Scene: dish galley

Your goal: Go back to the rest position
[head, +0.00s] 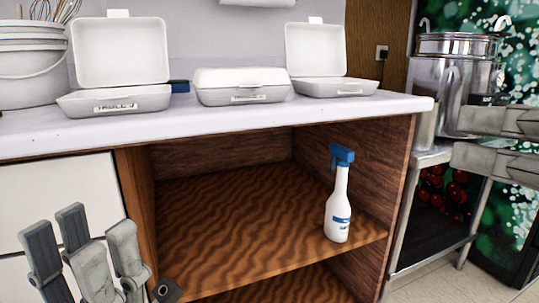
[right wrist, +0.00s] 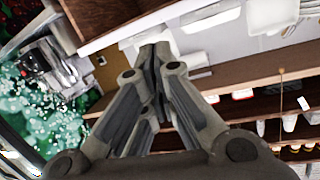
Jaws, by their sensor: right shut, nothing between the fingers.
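My left gripper (head: 82,240) is at the lower left of the head view, in front of the white cabinet front, with its fingers pointing up. Nothing shows in it, and I cannot tell how far its fingers are apart. My right gripper (head: 456,135) comes in at the right edge of the head view, in front of the steel pot. In the right wrist view its fingers (right wrist: 153,55) come together, shut and empty.
A white counter (head: 200,126) bears several white takeaway boxes (head: 240,86) and a white bucket (head: 28,70). A spray bottle (head: 338,205) with a blue head stands on the wooden shelf (head: 220,240) below. A steel pot (head: 455,45) stands at the right.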

